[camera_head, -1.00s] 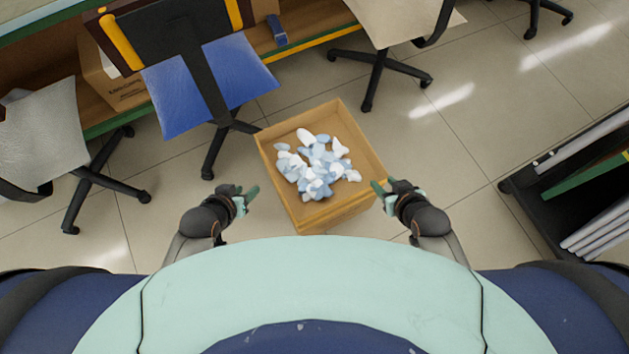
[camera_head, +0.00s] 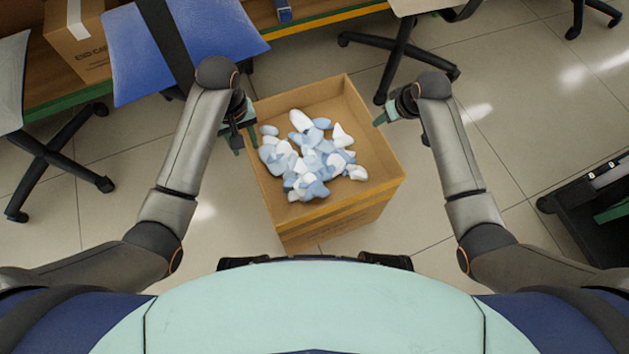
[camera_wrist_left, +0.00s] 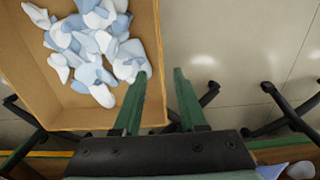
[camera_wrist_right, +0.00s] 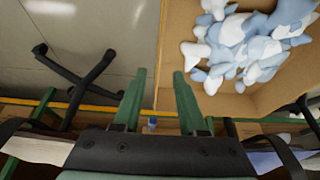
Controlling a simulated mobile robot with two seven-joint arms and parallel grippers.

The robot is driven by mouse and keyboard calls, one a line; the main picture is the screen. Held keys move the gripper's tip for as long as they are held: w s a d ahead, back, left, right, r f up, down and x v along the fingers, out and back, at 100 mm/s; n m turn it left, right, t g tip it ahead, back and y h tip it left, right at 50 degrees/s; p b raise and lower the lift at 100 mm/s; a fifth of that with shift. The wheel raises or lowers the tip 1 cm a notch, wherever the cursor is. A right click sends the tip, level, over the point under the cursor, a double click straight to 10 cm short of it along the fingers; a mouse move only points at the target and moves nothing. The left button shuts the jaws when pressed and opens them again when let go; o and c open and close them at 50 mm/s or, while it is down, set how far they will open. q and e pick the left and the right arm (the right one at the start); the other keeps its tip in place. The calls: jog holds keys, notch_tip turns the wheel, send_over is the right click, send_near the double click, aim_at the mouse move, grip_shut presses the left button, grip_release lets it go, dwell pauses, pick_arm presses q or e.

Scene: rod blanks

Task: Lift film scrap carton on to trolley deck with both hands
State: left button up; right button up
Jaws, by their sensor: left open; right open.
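The film scrap carton (camera_head: 376,202), an open brown box, stands upright in front of me with white and pale blue scraps (camera_head: 310,160) inside. My left gripper (camera_head: 243,140) is open at its left wall. In the left wrist view the carton wall (camera_wrist_left: 157,60) lies between the two fingers, one over the inside and one outside. My right gripper (camera_head: 384,116) is open at the right wall, and the right wrist view shows that wall (camera_wrist_right: 162,50) between its fingers. I cannot tell whether any finger touches the carton.
A black rack or trolley (camera_head: 565,205) is partly visible at the right edge; I cannot tell which. A blue chair (camera_head: 130,75) stands at the upper left, a grey chair (camera_head: 12,75) at the far left, another chair base (camera_head: 405,55) behind the carton. Tiled floor is free right of the carton.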

dwell(0.3)
pick_arm(q)
notch_tip(320, 180, down, 10)
jog(key=shift+f, duration=0.1)
pick_arm(e)
send_over(366, 133)
jog(key=s, duration=0.2)
jog(key=f, duration=0.6)
jog(key=d+f, duration=0.1)
jog(key=f, duration=0.2)
jog(key=shift+w+f, duration=0.1)
pick_arm(q)
jog(key=shift+f, duration=0.5)
pick_arm(e)
jog(key=shift+w+a+f, duration=0.1)
jog(key=shift+w+f, duration=0.25)
jog(key=shift+f, duration=0.25)
pick_arm(q)
jog(key=shift+f, duration=0.5)
pick_arm(e)
jog(key=shift+w+a+f, duration=0.1)
jog(key=shift+f, duration=0.35)
pick_arm(q)
jog(key=shift+f, duration=0.1)
grip_shut()
pick_arm(e)
grip_shut()
jog(key=shift+f, duration=0.1)
